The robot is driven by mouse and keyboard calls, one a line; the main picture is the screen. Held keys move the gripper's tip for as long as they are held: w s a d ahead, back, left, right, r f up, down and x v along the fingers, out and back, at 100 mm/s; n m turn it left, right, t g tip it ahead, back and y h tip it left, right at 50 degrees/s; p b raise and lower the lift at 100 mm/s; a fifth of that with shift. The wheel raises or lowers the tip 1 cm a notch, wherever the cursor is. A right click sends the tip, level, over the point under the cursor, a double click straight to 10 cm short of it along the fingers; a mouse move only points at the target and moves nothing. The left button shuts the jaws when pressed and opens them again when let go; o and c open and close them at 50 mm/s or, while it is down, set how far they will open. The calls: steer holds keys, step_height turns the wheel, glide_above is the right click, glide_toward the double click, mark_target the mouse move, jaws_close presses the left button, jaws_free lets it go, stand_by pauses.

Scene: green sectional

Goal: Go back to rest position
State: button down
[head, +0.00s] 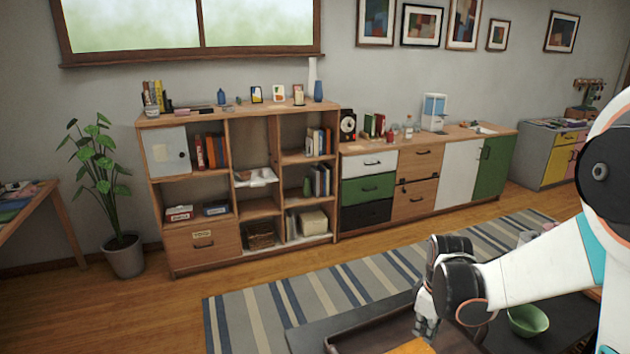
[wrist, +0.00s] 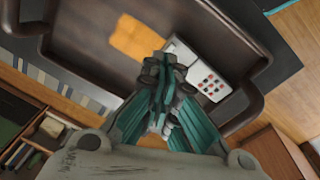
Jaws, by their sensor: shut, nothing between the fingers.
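My gripper (head: 428,318) is at the lower right in the head view, above a dark brown tray (head: 366,334). In the wrist view my gripper (wrist: 163,72) has its fingers together, with nothing held between them. The tray (wrist: 85,30) also shows below the fingers in the wrist view. An orange flat thing (wrist: 135,38) lies in it, and a white item with red dots (wrist: 203,78) lies beside that. The orange thing (head: 412,346) shows partly at the bottom edge of the head view.
A green bowl (head: 528,320) stands on the dark table right of my gripper. A striped rug (head: 300,296) lies on the wooden floor beyond. A bookshelf (head: 258,210), a low cabinet (head: 462,172) and a potted plant (head: 124,255) line the wall.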

steer(key=s+a+r+m+t, duration=0.3)
steer(key=s+r+m, duration=0.1)
steer(key=s+r, duration=0.4)
steer(key=s+a+r+m+t, duration=0.3)
steer(key=s+a+r+m, duration=0.1)
steer(key=s+r, duration=0.5)
steer(key=shift+s+m, duration=0.3)
